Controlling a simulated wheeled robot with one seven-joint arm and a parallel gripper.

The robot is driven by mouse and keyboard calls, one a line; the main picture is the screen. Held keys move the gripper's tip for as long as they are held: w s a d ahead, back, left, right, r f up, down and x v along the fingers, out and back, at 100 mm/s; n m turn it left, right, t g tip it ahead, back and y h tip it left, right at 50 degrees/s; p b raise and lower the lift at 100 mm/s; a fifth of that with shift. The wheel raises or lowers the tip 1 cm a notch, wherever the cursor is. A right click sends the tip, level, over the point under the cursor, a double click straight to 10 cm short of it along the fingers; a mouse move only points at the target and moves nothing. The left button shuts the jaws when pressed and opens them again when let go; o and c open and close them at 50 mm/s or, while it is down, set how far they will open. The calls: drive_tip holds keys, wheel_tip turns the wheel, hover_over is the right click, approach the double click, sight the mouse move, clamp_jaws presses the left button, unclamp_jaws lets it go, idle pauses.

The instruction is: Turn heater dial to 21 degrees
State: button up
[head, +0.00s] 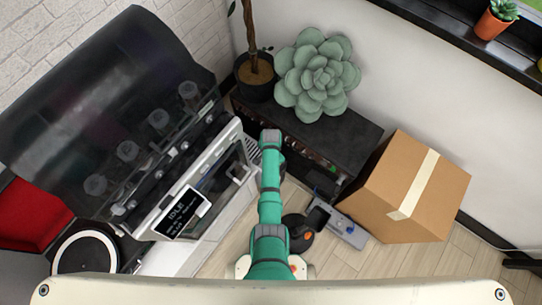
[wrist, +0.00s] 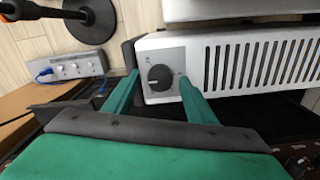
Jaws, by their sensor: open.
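The heater (wrist: 240,62) is a white box with dark vertical slots, close in front of me in the wrist view. Its dial (wrist: 159,78) is a round black knob on a grey panel at the heater's left end. The dial's marks are too small to read, so I cannot tell its setting. My gripper (wrist: 158,84) is open, with one green finger on the left and one on the right of the dial. I cannot tell whether either fingertip touches it. In the head view, my arm hides the dial, and only a slotted edge of the heater (head: 252,148) shows.
A machine with an "IDLE" screen (head: 182,213) stands left of my arm. A dark low shelf (head: 345,125) bears a big succulent (head: 317,75). A cardboard box (head: 390,195) is at the right. A grey device (wrist: 72,67) with a blue cable lies left of the heater.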

wheel_tip(320, 180, up, 10)
drive_tip(key=shift+r, duration=0.2)
idle(0.8)
